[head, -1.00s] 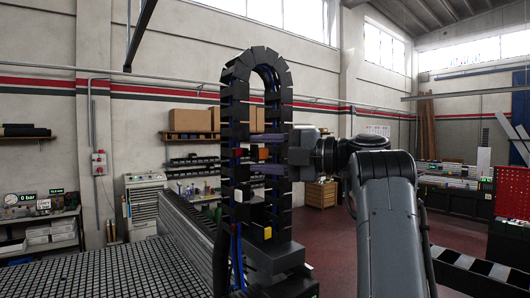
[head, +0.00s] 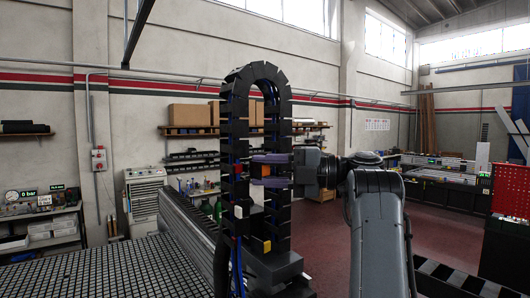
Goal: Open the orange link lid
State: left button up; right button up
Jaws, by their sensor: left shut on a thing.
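A tall black cable chain (head: 230,140) stands upright in the middle of the head view as a narrow arch. The orange link lid (head: 264,170) shows as a small orange patch on the chain's right run. My left gripper (head: 268,170) reaches in from the right side of the chain, with one purple finger above the lid and one below. It is shut on the orange lid. The fingers and the chain hide much of the lid, so I cannot tell whether it is lifted. My right gripper is not in view.
A white lid (head: 238,212) and a yellow lid (head: 266,246) sit lower on the chain. Blue cables run inside it. A black grid table (head: 110,270) fills the lower left. Shelves and a cabinet (head: 143,195) stand well behind.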

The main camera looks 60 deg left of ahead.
pick_arm(q)
jog(key=shift+w+a+r+n+g+h+p, duration=0.1)
jog(key=shift+w+r+n+g+h+p, duration=0.15)
jog(key=shift+h+p, duration=0.25)
jog(key=shift+a+r+n+g+h+p, duration=0.1)
jog(key=shift+n+g+h+p, duration=0.3)
jog(key=shift+p, duration=0.2)
jog(key=shift+f+n+p, duration=0.1)
jog(key=shift+n+p, duration=0.15)
jog(key=shift+p, duration=0.1)
jog(key=shift+f+g+h, duration=0.2)
jog(key=shift+g+h, duration=0.05)
jog(key=shift+h, duration=0.25)
jog(key=shift+f, duration=0.1)
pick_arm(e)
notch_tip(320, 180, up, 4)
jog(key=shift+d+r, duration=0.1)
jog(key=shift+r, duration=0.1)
pick_arm(q)
jog(key=shift+w, duration=0.1)
jog(key=o, duration=0.8)
